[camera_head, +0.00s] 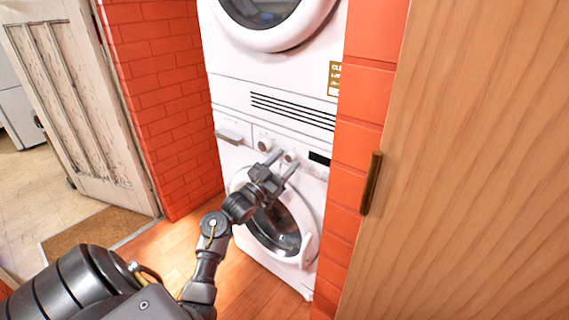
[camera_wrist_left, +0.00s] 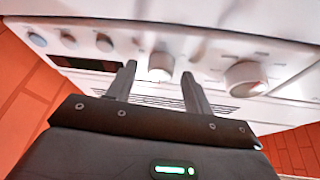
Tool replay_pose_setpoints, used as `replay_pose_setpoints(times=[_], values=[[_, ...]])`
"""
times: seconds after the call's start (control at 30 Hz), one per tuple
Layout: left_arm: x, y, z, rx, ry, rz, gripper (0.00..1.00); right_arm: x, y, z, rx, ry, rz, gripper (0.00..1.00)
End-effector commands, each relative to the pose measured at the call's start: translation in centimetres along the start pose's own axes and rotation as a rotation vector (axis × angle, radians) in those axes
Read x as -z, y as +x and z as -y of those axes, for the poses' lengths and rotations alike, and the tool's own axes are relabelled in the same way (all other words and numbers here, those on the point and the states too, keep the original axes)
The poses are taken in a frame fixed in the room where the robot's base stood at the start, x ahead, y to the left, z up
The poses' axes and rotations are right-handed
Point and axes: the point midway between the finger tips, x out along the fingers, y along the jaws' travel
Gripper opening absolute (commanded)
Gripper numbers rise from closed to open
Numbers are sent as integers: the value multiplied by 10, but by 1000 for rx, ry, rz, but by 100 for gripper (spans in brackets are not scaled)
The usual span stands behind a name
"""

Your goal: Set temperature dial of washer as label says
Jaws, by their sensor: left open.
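The white washer (camera_head: 240,160) is the lower of two stacked machines, with a round door below its panel. Its panel has two dials: a larger one (camera_head: 264,145), also at the right of the left wrist view (camera_wrist_left: 246,77), and a smaller one (camera_head: 290,157), central in the left wrist view (camera_wrist_left: 160,66). Markings are too blurred to tell which sets temperature. My left gripper (camera_head: 285,158) is open at the panel, its fingers on either side of the smaller dial; contact cannot be told. A brown label (camera_head: 333,78) is partly cut off by brickwork, its text unreadable. My right gripper is out of view.
A red brick pillar (camera_head: 364,125) and a wooden door (camera_head: 470,180) with a handle (camera_head: 371,183) stand close on the right. A brick wall (camera_head: 165,85) and a worn white door (camera_head: 75,95) are on the left. A drawer handle (camera_head: 228,137) juts out left of the dials.

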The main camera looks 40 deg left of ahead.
Motion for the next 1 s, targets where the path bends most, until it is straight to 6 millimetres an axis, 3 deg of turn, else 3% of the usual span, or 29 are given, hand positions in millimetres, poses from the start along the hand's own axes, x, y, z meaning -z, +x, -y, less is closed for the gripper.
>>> replay_pose_setpoints(times=[0.23, 0.6, 1.0], values=[[0, 1, 0, 0, 0, 0, 51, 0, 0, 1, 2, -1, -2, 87], [0, 0, 0, 0, 0, 0, 7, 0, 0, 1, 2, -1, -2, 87], [0, 0, 1, -41, 95, 5, 7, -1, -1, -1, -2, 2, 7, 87]])
